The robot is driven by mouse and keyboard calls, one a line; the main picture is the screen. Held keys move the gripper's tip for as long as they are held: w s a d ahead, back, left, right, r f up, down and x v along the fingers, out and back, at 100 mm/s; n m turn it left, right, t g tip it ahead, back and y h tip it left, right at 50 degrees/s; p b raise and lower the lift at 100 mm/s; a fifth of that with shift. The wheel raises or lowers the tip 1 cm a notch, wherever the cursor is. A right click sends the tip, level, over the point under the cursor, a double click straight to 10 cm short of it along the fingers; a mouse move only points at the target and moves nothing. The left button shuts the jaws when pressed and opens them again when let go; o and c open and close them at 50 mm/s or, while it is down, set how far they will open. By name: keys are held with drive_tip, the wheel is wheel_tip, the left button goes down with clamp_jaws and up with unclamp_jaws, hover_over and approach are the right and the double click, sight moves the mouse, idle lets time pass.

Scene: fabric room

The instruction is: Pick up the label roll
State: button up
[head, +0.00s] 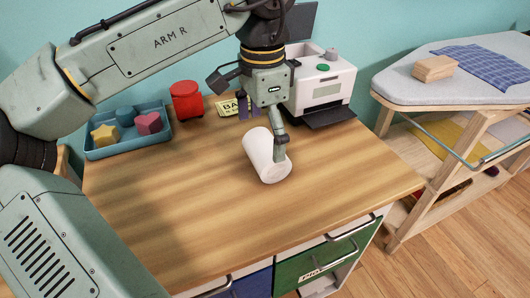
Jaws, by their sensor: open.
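The white label roll (257,150) lies tilted on its side on the wooden table (190,215), near the middle. My gripper (279,152) points down at the right end of the roll. One finger shows in front of that end and overlaps it in the picture. The other finger is not clearly seen. The gripper is open; I cannot tell whether a finger touches the roll.
A blue tray (90,153) with several shaped blocks and a red canister (187,100) stand at the back left. A white printer (325,78) stands at the back right. An ironing board (410,78) is beyond the right edge. The front tabletop is clear.

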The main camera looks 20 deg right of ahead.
sight(266, 143)
drive_tip(key=shift+d+f, duration=0.2)
drive_tip(key=shift+f, duration=1.15)
drive_tip(key=shift+d+f, duration=0.15)
drive_tip(key=shift+f, duration=1.15)
drive_tip(key=shift+c, duration=0.6)
drive_tip(key=c, duration=1.3)
